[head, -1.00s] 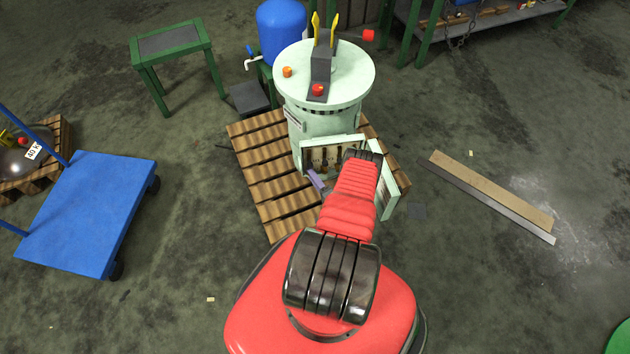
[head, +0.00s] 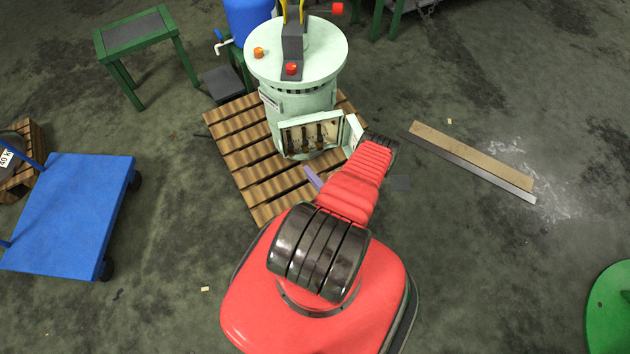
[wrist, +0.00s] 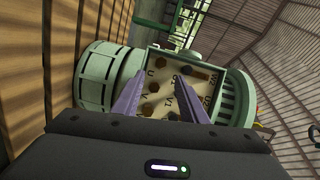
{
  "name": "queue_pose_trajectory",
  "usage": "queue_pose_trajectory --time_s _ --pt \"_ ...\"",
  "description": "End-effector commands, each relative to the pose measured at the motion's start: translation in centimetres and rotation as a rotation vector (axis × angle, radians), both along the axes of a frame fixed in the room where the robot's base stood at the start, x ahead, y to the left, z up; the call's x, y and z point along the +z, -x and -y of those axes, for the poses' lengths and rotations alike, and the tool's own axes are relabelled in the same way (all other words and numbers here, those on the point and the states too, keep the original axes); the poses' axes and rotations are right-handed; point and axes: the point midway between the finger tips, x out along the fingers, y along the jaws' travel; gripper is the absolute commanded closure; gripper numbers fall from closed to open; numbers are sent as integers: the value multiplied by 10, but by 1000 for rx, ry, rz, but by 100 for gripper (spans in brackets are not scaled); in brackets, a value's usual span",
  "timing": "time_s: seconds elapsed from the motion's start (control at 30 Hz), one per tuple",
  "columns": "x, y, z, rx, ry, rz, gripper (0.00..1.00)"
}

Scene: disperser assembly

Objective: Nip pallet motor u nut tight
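The pale green pallet motor (head: 300,105) stands upright on a wooden pallet. Its terminal box (head: 284,138) is open, with dark terminals inside. The wrist view shows the motor (wrist: 97,78) sideways, with the open box and its lettered, speckled panel (wrist: 190,103) ahead. Several brown nuts sit there; one nut (wrist: 160,62) is by a small mark that looks like U. My gripper (wrist: 160,80) is open, its two purple fingers spread in front of the panel with nothing between them. Contact with any nut cannot be made out. In the head view one purple finger (head: 313,178) shows; my arm hides the rest.
The box's open door (head: 353,132) stands at its right, close to my arm. The wooden pallet (head: 235,150) lies under the motor. A blue cart (head: 75,215) stands left, a green-framed table (head: 135,32) back left. Long planks (head: 470,160) lie on the floor at right.

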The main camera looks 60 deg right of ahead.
Motion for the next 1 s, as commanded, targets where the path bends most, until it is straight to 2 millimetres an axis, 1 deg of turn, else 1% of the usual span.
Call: queue_pose_trajectory --time_s 0.03,0.2,0.43,0.67,0.77,0.83,0.97,1.0 --pt "0 6 -2 -4 -2 0 61" --pt "1 20 -8 -3 -1 0 61" --pt "1 27 -12 0 -1 0 61" --pt "1 27 -12 0 -1 0 61" --pt "1 26 -13 2 -1 0 67" --pt "2 23 -13 10 2 0 72" --pt "10 10 -10 45 18 -1 72" --pt "13 4 -11 58 18 -1 72"
